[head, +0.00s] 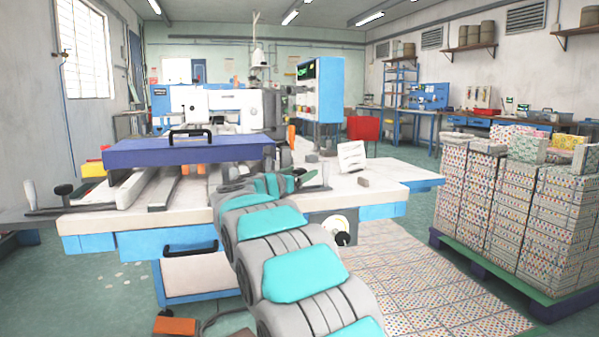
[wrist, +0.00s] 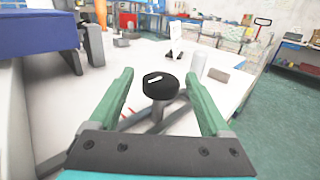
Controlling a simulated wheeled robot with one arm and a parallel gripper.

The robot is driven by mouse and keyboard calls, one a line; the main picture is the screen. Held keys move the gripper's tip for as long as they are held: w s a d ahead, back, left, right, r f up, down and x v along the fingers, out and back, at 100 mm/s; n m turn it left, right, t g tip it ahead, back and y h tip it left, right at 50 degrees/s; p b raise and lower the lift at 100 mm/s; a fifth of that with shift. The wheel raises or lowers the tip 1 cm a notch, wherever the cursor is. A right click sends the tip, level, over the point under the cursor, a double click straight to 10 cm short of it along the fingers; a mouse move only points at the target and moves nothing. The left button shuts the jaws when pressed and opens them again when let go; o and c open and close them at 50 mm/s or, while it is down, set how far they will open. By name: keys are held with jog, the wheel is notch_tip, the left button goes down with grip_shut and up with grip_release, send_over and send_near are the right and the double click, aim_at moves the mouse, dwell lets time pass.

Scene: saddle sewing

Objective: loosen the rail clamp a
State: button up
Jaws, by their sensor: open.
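In the wrist view, a black round clamp knob (wrist: 160,86) with a pale mark on top stands on a grey metal stem. My gripper (wrist: 158,75) is open, with one green finger on each side of the knob and a visible gap to both. The knob is not gripped. In the head view my own arm covers much of this spot, and my gripper shows only partly. Another black knob (head: 63,189) stands on a bar at the table's left end. No lettering shows which knob is clamp a.
A blue cover (head: 190,151) with a black handle lies across rails on the white table (head: 385,172). Its blue edge is close on the left in the wrist view (wrist: 35,32). A white cylinder (wrist: 199,65) and a grey block (wrist: 218,75) stand beyond the knob. Stacked cartons (head: 515,215) are at right.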

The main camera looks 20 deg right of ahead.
jog(key=shift+c, duration=0.4)
grip_shut()
